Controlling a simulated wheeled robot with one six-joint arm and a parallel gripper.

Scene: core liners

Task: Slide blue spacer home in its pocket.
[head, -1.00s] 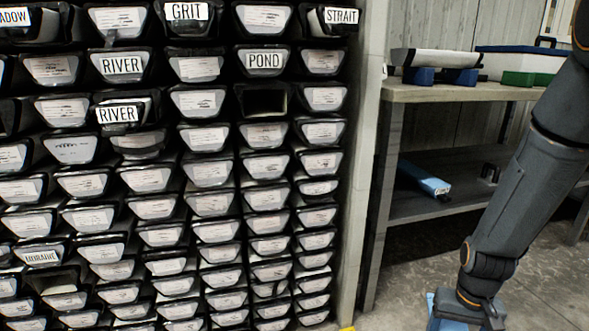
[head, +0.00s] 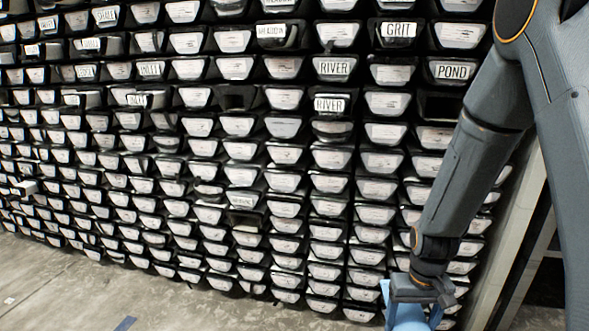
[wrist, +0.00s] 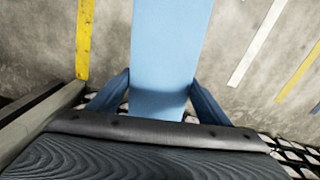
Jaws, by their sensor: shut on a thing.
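The blue spacer, a long flat pale blue bar (wrist: 172,45), is held in my gripper (wrist: 160,88). Darker blue fingers press on both its sides, and the bar runs on past them toward the top of the wrist view. In the head view my gripper (head: 416,300) is low at the right, in front of the rack, with the pale blue bar (head: 407,318) cut off by the lower edge. A dark empty pocket (head: 440,106) sits under the POND label. Other dark gaps show in the rack (head: 236,101) and lower down (head: 243,218). Which pocket takes the spacer cannot be told.
A tall rack of black trays with white labels (head: 335,68) fills most of the head view. A pale upright post (head: 515,245) ends it at the right. Concrete floor (head: 60,285) is open at lower left. Floor stripes include a yellow one (wrist: 84,40).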

